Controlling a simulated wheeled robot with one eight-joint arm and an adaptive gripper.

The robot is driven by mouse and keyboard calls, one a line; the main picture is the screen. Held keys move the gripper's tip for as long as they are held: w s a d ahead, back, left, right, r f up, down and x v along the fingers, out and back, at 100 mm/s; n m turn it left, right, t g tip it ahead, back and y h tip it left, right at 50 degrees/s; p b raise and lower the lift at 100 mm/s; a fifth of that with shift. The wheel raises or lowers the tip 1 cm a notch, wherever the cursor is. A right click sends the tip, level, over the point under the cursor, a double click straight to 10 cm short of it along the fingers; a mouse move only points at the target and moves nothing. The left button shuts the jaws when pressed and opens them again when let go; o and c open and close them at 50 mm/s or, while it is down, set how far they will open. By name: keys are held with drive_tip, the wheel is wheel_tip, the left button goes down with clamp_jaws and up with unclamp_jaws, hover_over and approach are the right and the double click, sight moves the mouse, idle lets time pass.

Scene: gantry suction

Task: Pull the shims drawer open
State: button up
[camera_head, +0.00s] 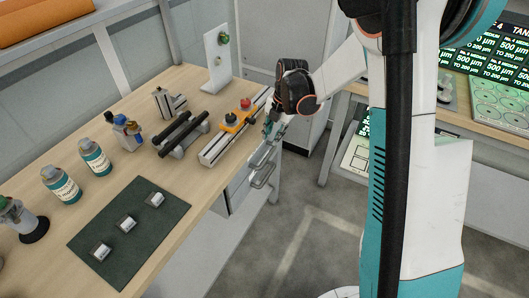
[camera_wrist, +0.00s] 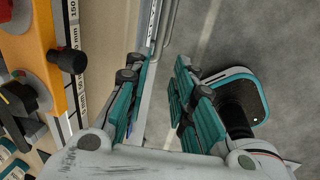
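A drawer unit (camera_head: 238,190) hangs under the right edge of the wooden bench, with bar handles (camera_head: 263,174) on its front, one above another. I cannot read any drawer label, so I cannot tell which is the shims drawer. The drawers look closed. My gripper (camera_head: 269,130) is at the bench edge, just above the upper handle. In the wrist view its two teal-padded fingers (camera_wrist: 155,72) are apart, with nothing clamped between them. Thin handle bars (camera_wrist: 168,25) run beyond the fingertips, in line with the gap. I cannot tell whether a finger touches a handle.
On the bench by the gripper lies a metal rail with an orange block (camera_head: 236,121) and knobs. Bottles (camera_head: 94,157) and a dark green mat (camera_head: 130,232) lie farther left. A second bench (camera_head: 480,122) stands at right. The floor (camera_head: 300,230) before the drawers is clear.

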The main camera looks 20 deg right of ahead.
sight(265, 159)
drive_tip(key=shift+n, duration=0.3)
drive_tip(key=f+b, duration=0.1)
drive_tip(key=f, duration=0.3)
drive_tip(key=w+a+f+b, duration=0.1)
drive_tip(key=f+b, duration=0.1)
drive_tip(key=f, duration=0.3)
drive_tip(key=w+a+f+b, duration=0.1)
drive_tip(key=f+b, duration=0.1)
drive_tip(key=f, duration=0.3)
drive_tip(key=shift+f, duration=0.1)
clamp_jaws()
